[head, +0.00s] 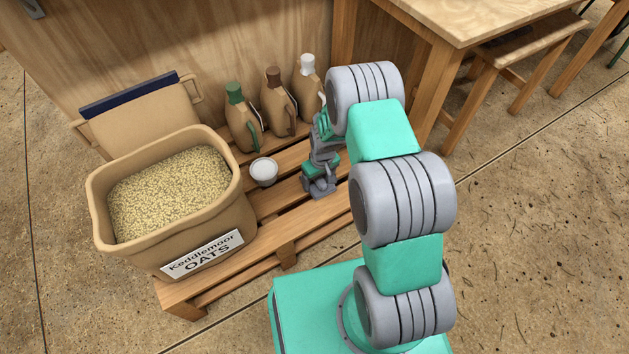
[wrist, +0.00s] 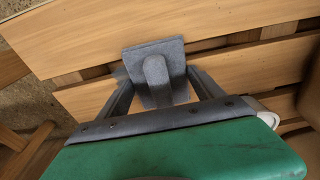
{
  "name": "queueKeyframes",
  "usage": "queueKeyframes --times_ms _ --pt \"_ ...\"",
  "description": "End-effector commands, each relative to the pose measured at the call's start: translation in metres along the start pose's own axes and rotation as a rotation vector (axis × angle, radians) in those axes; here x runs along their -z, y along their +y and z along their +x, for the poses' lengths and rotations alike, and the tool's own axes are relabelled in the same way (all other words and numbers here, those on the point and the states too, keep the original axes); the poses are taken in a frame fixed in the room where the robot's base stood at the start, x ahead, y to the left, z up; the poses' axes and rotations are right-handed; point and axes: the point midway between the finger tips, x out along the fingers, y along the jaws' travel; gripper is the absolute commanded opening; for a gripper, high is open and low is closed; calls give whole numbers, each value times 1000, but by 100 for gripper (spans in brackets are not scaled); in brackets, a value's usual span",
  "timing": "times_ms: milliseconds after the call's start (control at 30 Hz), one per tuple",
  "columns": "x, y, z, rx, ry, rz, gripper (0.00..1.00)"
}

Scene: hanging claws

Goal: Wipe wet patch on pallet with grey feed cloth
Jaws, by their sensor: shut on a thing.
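My gripper (head: 318,180) is low over the right part of the wooden pallet (head: 275,255), shut on the grey feed cloth (head: 322,190). In the wrist view the cloth (wrist: 172,49) is a flat grey square with a raised grip, held between the two fingers of my gripper (wrist: 158,85). It lies against or just above the pallet slats (wrist: 240,70), partly over a gap; I cannot tell if it touches. I cannot clearly make out the wet patch in either view; the cloth and gripper may cover it.
A small white bowl (head: 263,172) stands left of my gripper. A large tub of oats (head: 170,195) fills the pallet's left. Jugs with green (head: 241,120), brown (head: 278,103) and white (head: 308,85) caps stand along the back. A wooden table (head: 455,20) is at the right.

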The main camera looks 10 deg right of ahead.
Motion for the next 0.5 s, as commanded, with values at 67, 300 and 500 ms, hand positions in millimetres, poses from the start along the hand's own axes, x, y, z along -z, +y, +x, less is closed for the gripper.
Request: queueKeyframes --times_ms 67,300,500 --pt "1 -3 0 0 1 -2 44" --pt "0 -17 2 1 1 -2 44" --pt "0 -27 1 2 -1 -2 44"
